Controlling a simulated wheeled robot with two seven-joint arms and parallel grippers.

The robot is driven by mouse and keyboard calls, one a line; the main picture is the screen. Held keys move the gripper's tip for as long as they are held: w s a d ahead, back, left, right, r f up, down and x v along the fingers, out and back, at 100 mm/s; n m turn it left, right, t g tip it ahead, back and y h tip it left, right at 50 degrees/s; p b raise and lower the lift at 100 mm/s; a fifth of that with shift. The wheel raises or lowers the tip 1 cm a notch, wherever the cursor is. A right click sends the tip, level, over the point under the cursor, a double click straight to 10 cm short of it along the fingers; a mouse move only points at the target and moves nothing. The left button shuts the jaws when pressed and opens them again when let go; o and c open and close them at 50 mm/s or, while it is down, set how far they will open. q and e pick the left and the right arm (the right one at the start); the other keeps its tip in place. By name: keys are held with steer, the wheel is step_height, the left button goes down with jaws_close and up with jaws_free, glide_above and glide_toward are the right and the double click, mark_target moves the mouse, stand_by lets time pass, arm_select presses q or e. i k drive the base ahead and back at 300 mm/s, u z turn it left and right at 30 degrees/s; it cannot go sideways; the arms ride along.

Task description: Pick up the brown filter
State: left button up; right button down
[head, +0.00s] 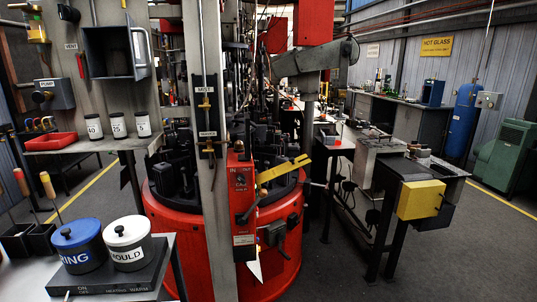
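I cannot make out a clearly brown filter in the head view. Three small canisters with dark bodies and white labels stand in a row on the shelf at the left: a left one (94,127), a middle one (117,125) and a right one (143,124). The left label seems to read 40 and the middle one 25. Whether any of them is a filter, I cannot tell. Neither of my grippers is in view.
A red tray (64,141) sits beside the canisters. A blue-lidded pot (78,246) and a white-lidded pot (128,243) stand on a dark warmer plate (112,278). The red rotary machine (165,228) and a grey post (216,225) fill the middle.

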mark_target(119, 55)
steer(key=z, duration=1.1)
steer(key=i, duration=0.8)
steer(key=u, duration=2.35)
